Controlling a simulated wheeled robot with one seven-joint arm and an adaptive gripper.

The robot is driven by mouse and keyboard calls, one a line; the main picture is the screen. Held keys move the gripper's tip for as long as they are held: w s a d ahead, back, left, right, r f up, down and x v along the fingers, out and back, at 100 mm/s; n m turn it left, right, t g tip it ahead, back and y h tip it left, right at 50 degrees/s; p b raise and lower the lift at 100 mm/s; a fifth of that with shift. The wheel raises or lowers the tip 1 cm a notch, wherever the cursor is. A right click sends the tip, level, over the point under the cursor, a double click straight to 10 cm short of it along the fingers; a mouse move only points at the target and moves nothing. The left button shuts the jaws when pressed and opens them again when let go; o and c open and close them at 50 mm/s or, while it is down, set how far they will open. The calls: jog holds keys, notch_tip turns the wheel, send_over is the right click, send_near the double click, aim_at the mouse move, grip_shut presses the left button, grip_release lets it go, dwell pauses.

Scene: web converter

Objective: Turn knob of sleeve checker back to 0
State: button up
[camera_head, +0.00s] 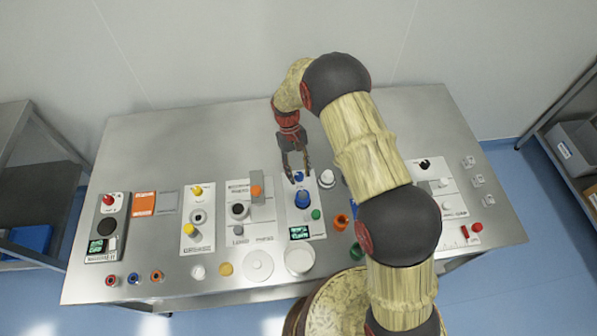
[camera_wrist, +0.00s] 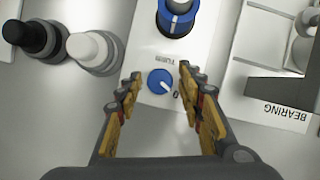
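The sleeve checker is probably the light panel (camera_head: 316,222) under my gripper; its name is not readable. A small round blue knob (camera_wrist: 160,82) sits on this panel in the wrist view, with a short white mark pointing to the lower right, toward a printed 0. A "Turn" label is printed above it. The knob also shows in the head view (camera_head: 299,177). My gripper (camera_wrist: 160,72) is open, its two fingers on the left and right of the knob in the picture, with gaps on both sides. I cannot tell its height above the knob.
A larger blue part (camera_wrist: 178,20) with a white stripe stands farther along the panel. Black (camera_wrist: 35,38) and white (camera_wrist: 92,50) cylinders stand left of it in the wrist view. A panel marked BEARING (camera_wrist: 285,112) lies right. Other stations line the metal table (camera_head: 150,130).

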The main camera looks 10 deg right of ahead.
jog(key=shift+o, duration=0.3)
jog(key=v, duration=1.2)
jog(key=shift+w, duration=0.1)
jog(key=s+d+r+m+t+b, duration=0.1)
jog(key=s+d+r+t, duration=0.2)
jog(key=s+r, duration=0.5)
jog(key=s+d+r+m+t+b, duration=0.1)
jog(key=s+d+r+t+b, duration=0.1)
jog(key=s+d+r, duration=0.3)
jog(key=s+d+r+m+t+y+b, duration=0.1)
jog(key=s+d+r+t, duration=0.3)
jog(key=s+r, duration=0.7)
jog(key=shift+s+d+r+t, duration=0.3)
jog(key=shift+s+r+t, duration=0.1)
jog(key=shift+s, duration=2.7)
